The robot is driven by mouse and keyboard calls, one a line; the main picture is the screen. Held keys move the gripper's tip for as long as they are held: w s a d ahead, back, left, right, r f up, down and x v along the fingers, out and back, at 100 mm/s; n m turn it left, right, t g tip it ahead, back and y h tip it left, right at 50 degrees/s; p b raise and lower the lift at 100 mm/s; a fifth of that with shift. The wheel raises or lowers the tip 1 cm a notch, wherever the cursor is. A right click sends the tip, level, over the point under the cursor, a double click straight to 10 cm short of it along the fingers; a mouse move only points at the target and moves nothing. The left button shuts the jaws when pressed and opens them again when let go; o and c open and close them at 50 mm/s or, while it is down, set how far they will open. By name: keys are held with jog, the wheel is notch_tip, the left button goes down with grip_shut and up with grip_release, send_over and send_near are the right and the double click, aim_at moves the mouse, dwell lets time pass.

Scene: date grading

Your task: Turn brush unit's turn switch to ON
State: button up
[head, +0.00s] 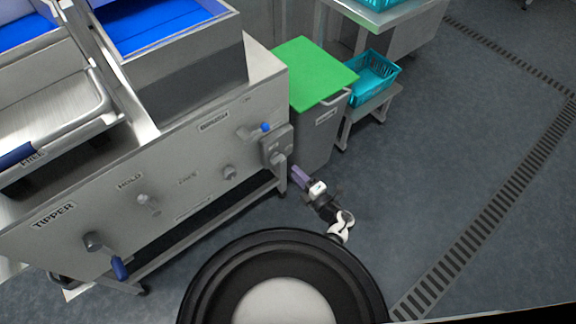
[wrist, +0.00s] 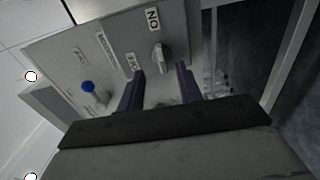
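The turn switch is a light grey knob (wrist: 160,58) on a grey box in the wrist view. An ON label (wrist: 152,18) is at the upper end of the box and an OFF label (wrist: 132,62) is beside the knob. In the head view the switch box (head: 277,147) is at the right end of the steel front panel. My gripper (head: 299,176) has purple fingers and is just below and right of the box. In the wrist view my gripper (wrist: 160,70) is open, with the knob between and slightly beyond the fingertips. Contact cannot be told.
A blue-tipped lever (head: 265,127) is close by the box, left of it. Another blue-handled lever (head: 118,268) is at the panel's lower left. A green-topped cabinet (head: 312,72) stands behind, with a teal crate (head: 372,79) beyond. The floor to the right is clear.

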jog(key=v, duration=0.6)
jog(key=shift+b, duration=0.35)
jog(key=shift+s+d, duration=0.1)
jog(key=shift+s, duration=0.05)
